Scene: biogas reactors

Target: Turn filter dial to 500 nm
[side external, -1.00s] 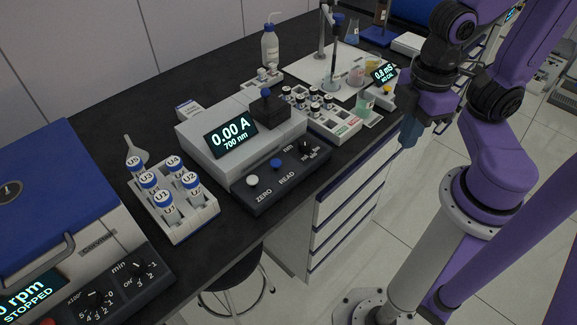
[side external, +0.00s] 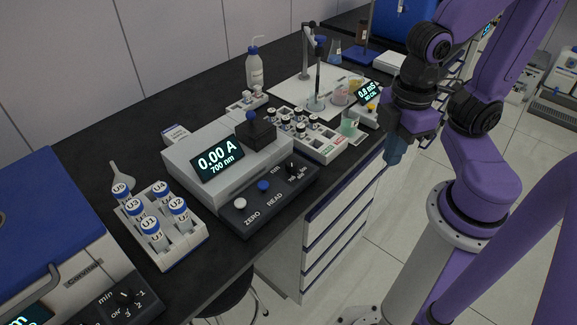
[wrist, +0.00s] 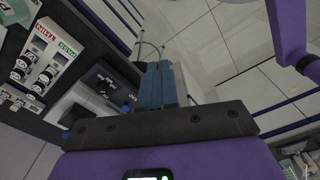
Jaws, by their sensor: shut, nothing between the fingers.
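The filter dial (side external: 292,167) is a small black knob marked "nm" at the right end of the photometer's (side external: 217,163) dark front panel. The display (side external: 217,161) reads 0.00 A and 700 nm. The dial's exact pointer setting is too small to read. My gripper (side external: 393,158) is shut and empty, off the bench's front edge, to the right of the dial and apart from it. In the wrist view, the closed blue fingers (wrist: 157,82) point toward the floor side, with the dark control panel (wrist: 108,83) to their left.
A white ZERO button (side external: 240,203) and a blue READ button (side external: 263,186) sit beside the dial. A vial rack (side external: 318,142) stands behind the panel's right end, and a tube rack (side external: 160,225) stands at left. Open space lies between the gripper and the bench.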

